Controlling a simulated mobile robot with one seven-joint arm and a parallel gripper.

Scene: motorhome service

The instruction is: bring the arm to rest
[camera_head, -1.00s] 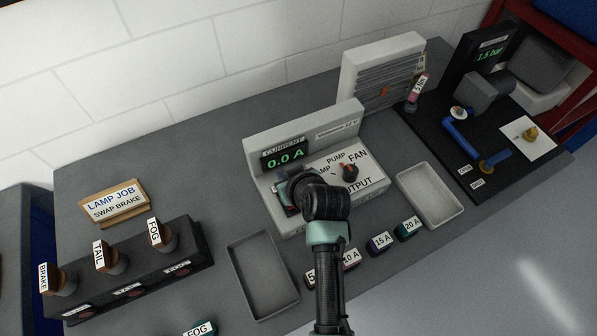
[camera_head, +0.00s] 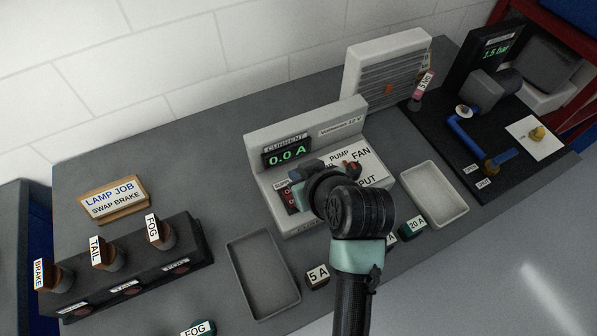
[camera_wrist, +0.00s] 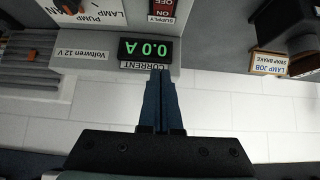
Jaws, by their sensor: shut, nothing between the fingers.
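My arm reaches up from the bottom of the head view over the front of the grey current-meter unit (camera_head: 351,116). The dark wrist joint hides part of its panel. My gripper (camera_wrist: 158,75) shows in the wrist view with its two dark fingers together and nothing between them. The fingers point toward the unit's green display, which reads 0.0 A (camera_wrist: 146,49). The display (camera_head: 287,152) is clear of my arm there.
Two grey trays (camera_head: 234,262) (camera_head: 462,212) lie left and right of my arm. The lamp block (camera_head: 140,275) with brake, tail and fog lamps is at left. A 5 A fuse (camera_head: 318,278) and a 20 A fuse (camera_head: 412,229) lie close by. A fan box (camera_head: 391,50) stands behind.

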